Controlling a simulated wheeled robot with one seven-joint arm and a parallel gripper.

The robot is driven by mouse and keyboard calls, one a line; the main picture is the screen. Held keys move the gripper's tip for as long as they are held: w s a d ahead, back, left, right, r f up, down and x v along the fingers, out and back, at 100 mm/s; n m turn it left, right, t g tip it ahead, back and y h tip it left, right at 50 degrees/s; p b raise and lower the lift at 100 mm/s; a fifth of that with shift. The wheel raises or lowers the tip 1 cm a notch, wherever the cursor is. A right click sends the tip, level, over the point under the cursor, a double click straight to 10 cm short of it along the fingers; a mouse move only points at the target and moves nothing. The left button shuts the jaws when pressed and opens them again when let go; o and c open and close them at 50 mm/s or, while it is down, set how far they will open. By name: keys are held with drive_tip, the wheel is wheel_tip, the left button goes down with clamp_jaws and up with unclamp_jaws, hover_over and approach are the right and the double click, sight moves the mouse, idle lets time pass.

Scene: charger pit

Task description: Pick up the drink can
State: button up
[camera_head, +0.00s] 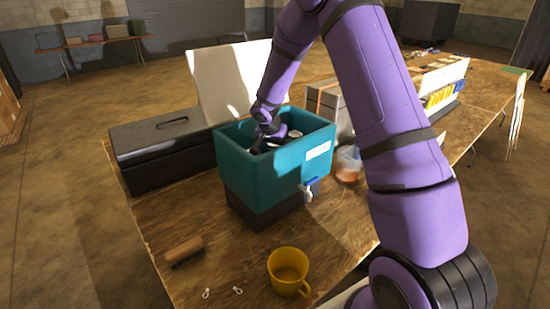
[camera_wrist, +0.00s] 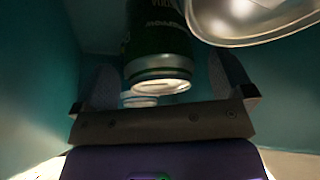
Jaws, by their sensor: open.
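In the wrist view a dark green drink can (camera_wrist: 160,45) lies inside the teal cooler, with its pale metal end facing my camera. My gripper (camera_wrist: 168,85) is open, with one finger on each side of the can. I cannot tell whether the fingers touch it. In the head view my gripper is down inside the teal cooler (camera_head: 262,170), largely hidden by the cooler walls and my own arm. The can cannot be made out clearly there.
A shiny metal can or container (camera_wrist: 255,20) is close by at the upper right in the wrist view. The cooler walls surround my gripper. A black case (camera_head: 160,150), a yellow mug (camera_head: 288,270) and a brown roll (camera_head: 185,250) are on the wooden table around the cooler.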

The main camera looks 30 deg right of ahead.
drive_tip(key=shift+w+d+f, duration=0.2)
drive_tip(key=shift+f, duration=0.45)
drive_tip(key=shift+c, duration=0.4)
drive_tip(key=c, duration=1.1)
drive_tip(key=shift+r, duration=0.1)
drive_tip(key=shift+c, duration=0.2)
